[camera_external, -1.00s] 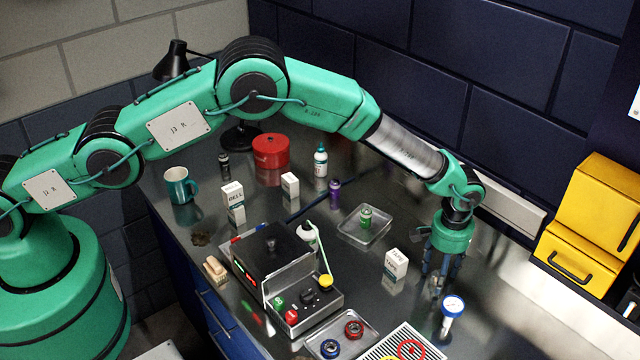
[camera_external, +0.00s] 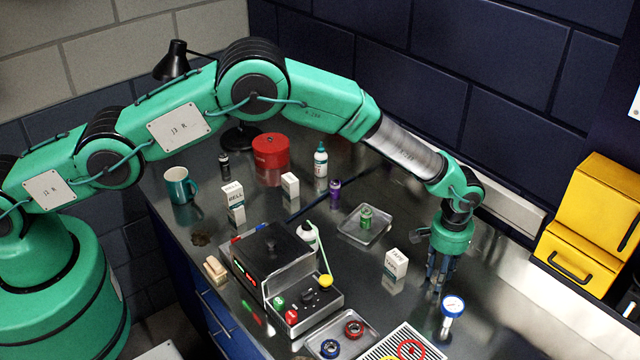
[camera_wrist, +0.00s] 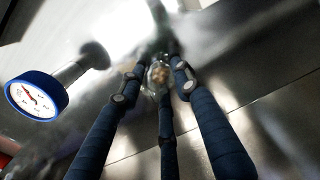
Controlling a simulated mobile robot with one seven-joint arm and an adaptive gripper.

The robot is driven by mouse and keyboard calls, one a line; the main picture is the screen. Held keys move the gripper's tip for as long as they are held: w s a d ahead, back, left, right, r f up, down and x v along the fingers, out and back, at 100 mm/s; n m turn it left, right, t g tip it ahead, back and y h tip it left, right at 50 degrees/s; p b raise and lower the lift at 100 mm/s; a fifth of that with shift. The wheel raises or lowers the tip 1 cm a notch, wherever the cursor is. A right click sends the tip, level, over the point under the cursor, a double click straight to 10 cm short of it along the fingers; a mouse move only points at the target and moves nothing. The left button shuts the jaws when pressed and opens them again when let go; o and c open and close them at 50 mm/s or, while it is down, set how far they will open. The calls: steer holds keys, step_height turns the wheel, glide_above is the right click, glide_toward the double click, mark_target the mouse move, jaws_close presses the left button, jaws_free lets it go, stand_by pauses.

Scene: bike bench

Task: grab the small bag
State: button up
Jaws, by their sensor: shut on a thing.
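The small bag (camera_wrist: 159,76) shows in the wrist view as a small, clear, shiny packet with something brownish inside. It lies between the fingertips of my gripper (camera_wrist: 158,62), and the blue fingers are closed around it. In the external view my gripper (camera_external: 438,286) points straight down at the right part of the bench, with its fingertips at the metal top. The bag is mostly hidden by the fingers there. Whether it touches the bench I cannot tell.
A gauge with a blue rim (camera_external: 453,306) stands close to the right of my fingers; its dial (camera_wrist: 36,96) is at left in the wrist view. A white box (camera_external: 396,263) stands to the left. A clear tray (camera_external: 364,226) holds a green-capped vial. Bench behind the gripper is clear.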

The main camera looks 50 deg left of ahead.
steer(key=shift+r+b, duration=0.65)
steer(key=shift+r, duration=4.35)
steer(key=shift+s, duration=0.1)
